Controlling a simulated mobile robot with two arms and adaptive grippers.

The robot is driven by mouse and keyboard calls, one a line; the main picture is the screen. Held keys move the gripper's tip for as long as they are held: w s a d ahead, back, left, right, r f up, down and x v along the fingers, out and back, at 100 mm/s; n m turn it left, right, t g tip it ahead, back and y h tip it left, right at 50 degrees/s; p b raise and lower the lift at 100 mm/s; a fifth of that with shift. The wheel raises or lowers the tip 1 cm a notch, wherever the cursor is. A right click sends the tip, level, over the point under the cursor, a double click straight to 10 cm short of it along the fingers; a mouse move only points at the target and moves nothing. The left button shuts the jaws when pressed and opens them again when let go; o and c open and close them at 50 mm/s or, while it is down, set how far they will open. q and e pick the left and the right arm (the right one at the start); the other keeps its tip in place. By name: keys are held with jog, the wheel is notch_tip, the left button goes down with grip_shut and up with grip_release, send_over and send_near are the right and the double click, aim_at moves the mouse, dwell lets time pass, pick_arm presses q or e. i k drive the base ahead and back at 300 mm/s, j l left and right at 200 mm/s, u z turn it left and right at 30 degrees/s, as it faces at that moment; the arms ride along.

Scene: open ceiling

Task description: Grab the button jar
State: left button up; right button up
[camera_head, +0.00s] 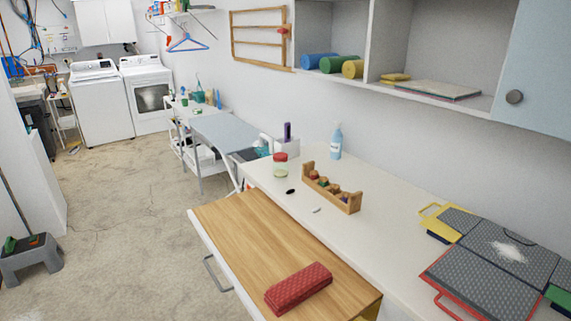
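A small jar with a red lid and a pale, see-through body (281,171) stands upright on the far left part of the white counter (375,215). I take it to be the button jar; its contents are too small to make out. It stands apart from the wooden spool rack to its right. Neither of my grippers is in view.
The wooden rack (344,201) holds several coloured spools. A black oval (290,191) and a small white piece (316,210) lie near the jar. A blue bottle (336,142) stands behind. A red case (298,288) lies on the wooden board (255,240). Grey patterned panels (490,258) cover the right.

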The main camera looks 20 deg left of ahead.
aim_at(280, 169)
jog(key=i+j+z, duration=0.1)
jog(key=i+j, duration=0.2)
jog(key=j, duration=0.35)
jog(key=i+j+z, duration=0.1)
jog(key=i+j, duration=0.15)
jog(key=j, duration=0.4)
jog(key=i+j+z, duration=0.1)
jog(key=i+j, duration=0.15)
jog(key=j, duration=0.45)
jog(key=i+j+z, duration=0.1)
jog(key=j, duration=0.6)
jog(key=i+j, duration=0.3)
jog(key=j, duration=0.45)
jog(key=i+j+z, duration=0.15)
jog(key=j, duration=0.55)
jog(key=i+j+z, duration=0.1)
jog(key=j, duration=0.65)
jog(key=i+j+z, duration=0.1)
jog(key=j, duration=0.65)
jog(key=i, duration=0.1)
